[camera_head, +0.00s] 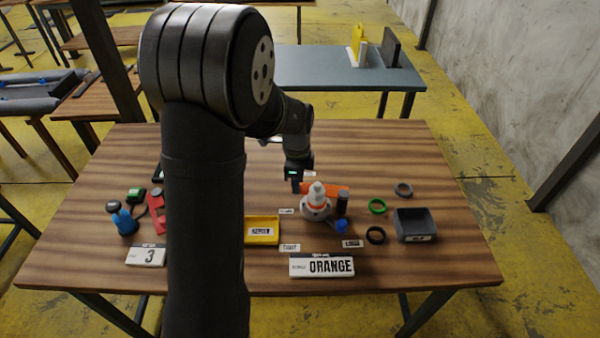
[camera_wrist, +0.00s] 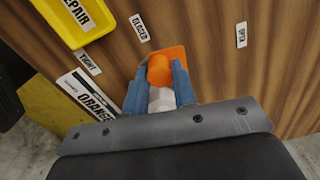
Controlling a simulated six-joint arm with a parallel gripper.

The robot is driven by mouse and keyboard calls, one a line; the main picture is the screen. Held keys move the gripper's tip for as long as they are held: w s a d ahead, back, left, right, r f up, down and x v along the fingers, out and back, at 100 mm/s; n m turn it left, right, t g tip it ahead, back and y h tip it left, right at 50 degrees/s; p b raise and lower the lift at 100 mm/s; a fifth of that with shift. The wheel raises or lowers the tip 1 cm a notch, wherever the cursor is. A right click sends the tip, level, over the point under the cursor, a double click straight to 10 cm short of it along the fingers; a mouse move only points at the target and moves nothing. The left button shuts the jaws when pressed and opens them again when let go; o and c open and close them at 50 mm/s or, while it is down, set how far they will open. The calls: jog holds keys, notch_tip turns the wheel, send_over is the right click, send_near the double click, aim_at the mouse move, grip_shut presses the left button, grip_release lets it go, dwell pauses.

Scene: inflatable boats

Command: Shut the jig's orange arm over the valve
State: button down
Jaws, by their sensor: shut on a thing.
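The jig (camera_head: 316,211) stands right of the table's middle, a round grey base with a white valve (camera_head: 317,190) upright in it. Its orange arm (camera_head: 335,189) shows behind the valve, stretching to the right. My gripper (camera_head: 297,186) is behind and left of the valve, pointing down. In the wrist view its blue fingers (camera_wrist: 161,80) are shut on an orange knob-like part of the arm (camera_wrist: 160,68), with a flat orange piece beyond. A white piece (camera_wrist: 162,99) shows between the fingers; I cannot tell whether it is the valve. The fingertips' contact is partly hidden.
A yellow REPAIR tray (camera_head: 262,242) is left of the jig. A dark grey bin (camera_head: 415,239) is to the right, with a green ring (camera_head: 377,206) and a black ring (camera_head: 375,236) between. An ORANGE sign (camera_head: 322,275) stands in front. CLOSED label (camera_wrist: 140,27) lies nearby.

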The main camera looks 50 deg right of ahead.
jog(key=shift+s+a+n, duration=0.7)
jog(key=shift+a+n, duration=0.1)
jog(key=shift+n, duration=0.2)
jog(key=c, duration=1.2)
grip_release()
jog(key=shift+a, duration=0.1)
jog(key=shift+o, duration=0.2)
jog(key=shift+r, duration=0.1)
notch_tip(320, 180, up, 17)
